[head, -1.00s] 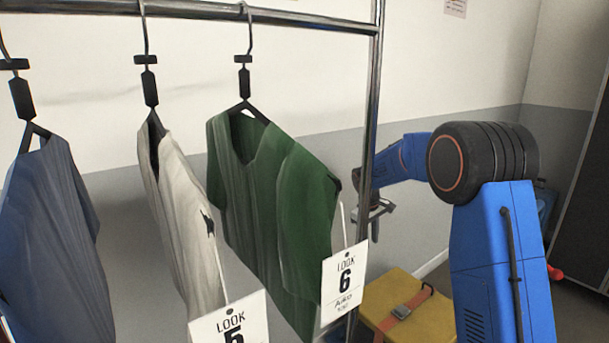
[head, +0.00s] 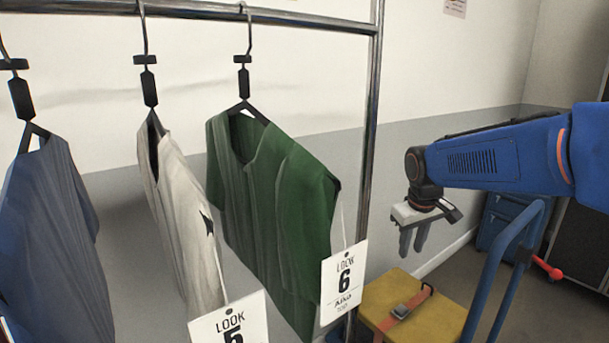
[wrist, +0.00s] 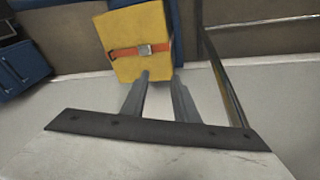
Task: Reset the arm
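My gripper (head: 413,240) hangs at the end of my blue arm, to the right of the clothes rack post in the head view. It points down, with grey fingers above and behind the yellow case. In the wrist view my gripper (wrist: 161,88) shows two fingers with a gap between them and nothing held. It is open and apart from the garments.
A green shirt (head: 265,190), a pale shirt (head: 180,215) and a blue shirt (head: 50,235) hang on the metal rack (head: 366,150). A yellow case (head: 440,325) with an orange strap stands below; it also shows in the wrist view (wrist: 137,30). A blue cabinet (head: 497,215) stands behind.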

